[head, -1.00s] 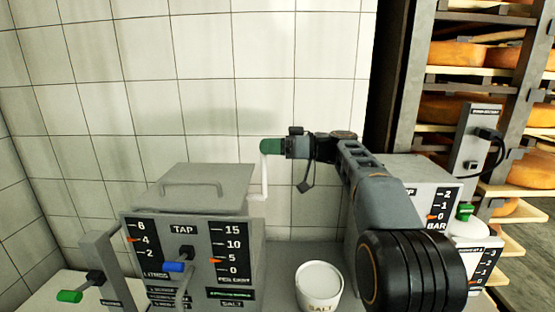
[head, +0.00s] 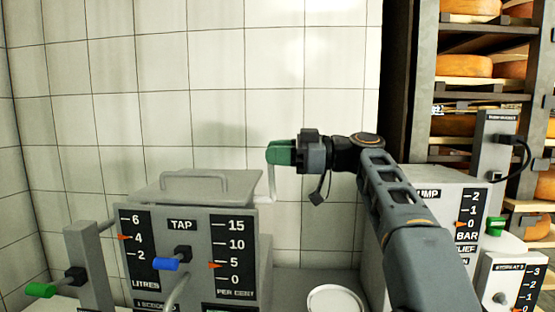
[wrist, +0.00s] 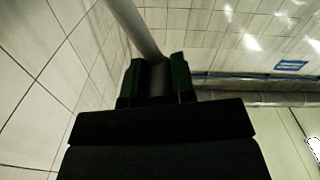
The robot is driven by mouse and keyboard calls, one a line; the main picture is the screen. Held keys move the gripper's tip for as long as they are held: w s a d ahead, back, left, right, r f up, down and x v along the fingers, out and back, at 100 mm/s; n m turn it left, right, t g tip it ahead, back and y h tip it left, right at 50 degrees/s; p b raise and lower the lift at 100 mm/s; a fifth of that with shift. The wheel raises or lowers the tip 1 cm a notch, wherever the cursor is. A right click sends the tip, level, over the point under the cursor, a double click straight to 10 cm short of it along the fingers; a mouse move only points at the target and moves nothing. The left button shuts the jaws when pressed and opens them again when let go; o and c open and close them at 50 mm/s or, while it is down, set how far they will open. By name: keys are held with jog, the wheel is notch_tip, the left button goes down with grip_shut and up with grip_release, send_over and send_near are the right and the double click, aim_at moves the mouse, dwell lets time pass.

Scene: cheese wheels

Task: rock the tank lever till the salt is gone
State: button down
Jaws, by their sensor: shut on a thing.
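The grey tank (head: 185,192) stands at the left with a handled lid and a front marked TAP. Its pale lever (head: 272,183) rises at the tank's right side. My gripper (head: 278,152) has green fingertips and is shut on the upper end of the lever, just above lid height. In the wrist view, the grey lever rod (wrist: 135,30) runs down between the two green fingers (wrist: 157,78). The percent scale's orange pointer (head: 214,265) sits at or just under 5. The litres pointer (head: 124,237) is near 4. Any salt inside the tank is hidden.
A blue tap handle (head: 166,264) projects from the tank front, and a green-ended lever (head: 40,290) is at far left. A white tub (head: 335,299) stands right of the tank. A pump unit (head: 440,185) and cheese shelves (head: 470,55) are at right. A tiled wall is behind.

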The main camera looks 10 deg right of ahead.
jog(key=shift+f, duration=0.25)
jog(key=c, duration=1.4)
grip_release()
jog(key=o, duration=0.4)
jog(key=shift+s+r, duration=0.1)
jog(key=shift+r, duration=0.05)
jog(key=p+v, duration=0.2)
jog(key=v, duration=1.1)
jog(key=shift+d, duration=0.4)
